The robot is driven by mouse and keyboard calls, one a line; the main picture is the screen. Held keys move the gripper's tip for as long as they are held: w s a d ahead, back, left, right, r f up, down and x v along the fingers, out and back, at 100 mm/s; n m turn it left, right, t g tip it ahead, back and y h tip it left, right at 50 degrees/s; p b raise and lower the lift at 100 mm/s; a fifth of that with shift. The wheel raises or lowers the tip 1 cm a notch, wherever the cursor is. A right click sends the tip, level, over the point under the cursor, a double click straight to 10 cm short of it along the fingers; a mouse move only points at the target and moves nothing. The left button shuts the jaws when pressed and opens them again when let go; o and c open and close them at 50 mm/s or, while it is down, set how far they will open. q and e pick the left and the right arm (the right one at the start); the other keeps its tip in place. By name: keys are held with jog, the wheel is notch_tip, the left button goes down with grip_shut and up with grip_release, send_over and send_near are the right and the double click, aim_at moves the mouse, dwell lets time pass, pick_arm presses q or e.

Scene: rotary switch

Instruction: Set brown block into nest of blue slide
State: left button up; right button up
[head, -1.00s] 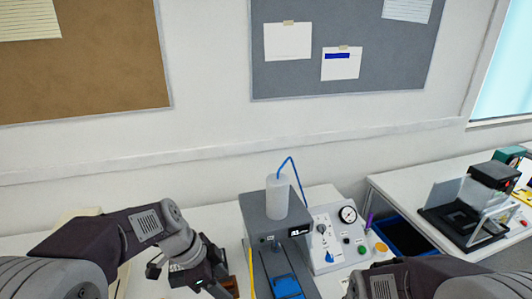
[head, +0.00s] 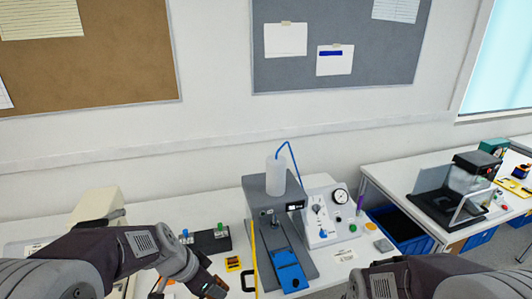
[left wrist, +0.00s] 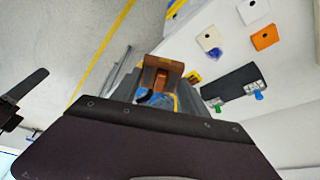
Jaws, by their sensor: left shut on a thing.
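The blue slide (head: 289,272) sits at the front of a grey machine (head: 265,190), right of my left gripper in the head view. My left gripper (head: 214,285) is low in the head view, shut on the brown block (head: 218,290), which is mostly hidden there. In the left wrist view the brown block (left wrist: 163,70) shows beyond the dark gripper body, with blue partly hidden behind it. The block is apart from the slide in the head view. The slide's nest is too small to make out. My right arm enters at lower right; its gripper is outside the head view.
A yellow strip (head: 254,265) runs along the machine's left side.

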pick_arm(q)
jog(key=a+f+n+y+b, duration=0.1)
jog(key=a+f+n+b, duration=0.1)
jog(key=f+n, duration=0.2)
jog(key=w+a+f+n+t+y+b, duration=0.1)
jog(key=a+f+n+y+b, duration=0.1)
jog(key=f, duration=0.4)
jog(key=n+b, duration=0.1)
jog(key=n, duration=0.1)
jog(key=shift+w+a+n, duration=0.3)
jog(key=shift+a, duration=0.05)
jog(key=shift+r, duration=0.1)
jog(key=shift+s, duration=0.15)
